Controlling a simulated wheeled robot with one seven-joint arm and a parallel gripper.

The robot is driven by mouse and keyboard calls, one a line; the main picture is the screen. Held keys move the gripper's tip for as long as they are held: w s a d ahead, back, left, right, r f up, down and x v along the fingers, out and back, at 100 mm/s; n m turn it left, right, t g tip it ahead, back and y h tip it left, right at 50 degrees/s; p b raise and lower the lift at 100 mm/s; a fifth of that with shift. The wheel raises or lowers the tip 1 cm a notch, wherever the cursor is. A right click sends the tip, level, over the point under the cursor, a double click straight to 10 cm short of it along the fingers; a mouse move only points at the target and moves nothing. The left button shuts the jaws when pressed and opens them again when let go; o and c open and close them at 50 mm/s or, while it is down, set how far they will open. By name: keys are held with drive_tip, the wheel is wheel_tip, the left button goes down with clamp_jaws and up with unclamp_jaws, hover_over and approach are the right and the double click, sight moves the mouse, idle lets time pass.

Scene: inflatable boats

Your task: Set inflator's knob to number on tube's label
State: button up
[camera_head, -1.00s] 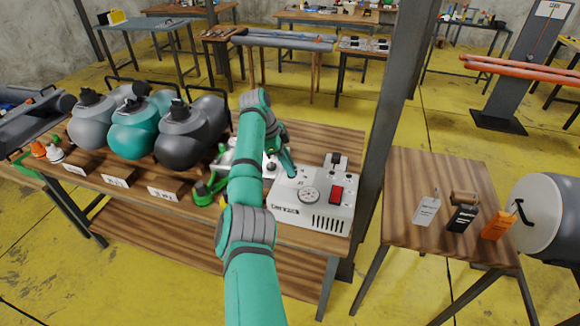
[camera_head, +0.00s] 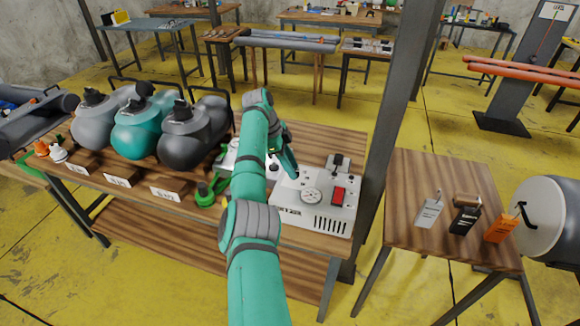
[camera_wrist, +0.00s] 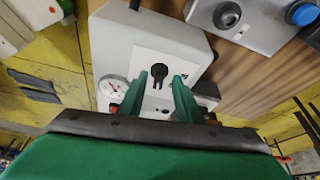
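The inflator (camera_head: 322,217) is a white box with a round gauge (camera_head: 311,195) and a red switch (camera_head: 338,195), near the right end of the long bench. In the wrist view its black knob (camera_wrist: 158,72) sits on a white panel, its pointer part roughly upright. My gripper (camera_wrist: 167,76) is open, its two green fingers reaching toward the panel with the knob near their tips. I cannot tell whether they touch it. In the head view my arm partly covers the inflator. Grey tubes (camera_head: 285,42) lie on a back table. I cannot read a number on any tube label.
A dark post (camera_head: 393,130) stands beside the inflator.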

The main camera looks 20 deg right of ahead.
drive_tip(key=shift+r, duration=0.1)
drive_tip(key=v, duration=1)
drive_tip(key=shift+r, duration=0.25)
drive_tip(key=shift+a, duration=0.2)
